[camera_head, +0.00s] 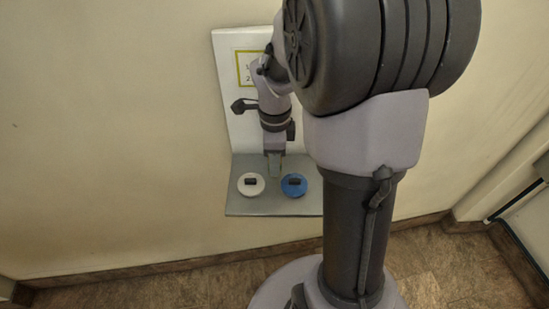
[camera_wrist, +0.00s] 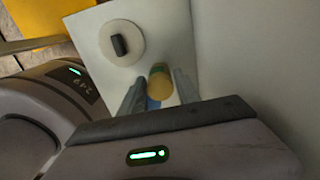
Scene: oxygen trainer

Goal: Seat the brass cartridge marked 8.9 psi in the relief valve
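A brass-yellow cylinder (camera_wrist: 160,82) with a greenish band, which looks like the cartridge, sits between the fingertips in the wrist view. Its marking cannot be read. My gripper (camera_wrist: 160,88) appears shut on it, with one finger along each side. In the head view my gripper (camera_head: 274,168) points down over the grey shelf, between a white round cap and a blue one. The cartridge is too small to make out there. I cannot pick out the relief valve; my arm hides part of the panel.
The white cap (camera_head: 251,184) and blue cap (camera_head: 294,185), each with a dark block on top, stand on the grey shelf (camera_head: 240,208). A white back panel (camera_head: 228,60) carries a yellow-framed label (camera_head: 243,68). The wall is close behind; floor is clear at lower right.

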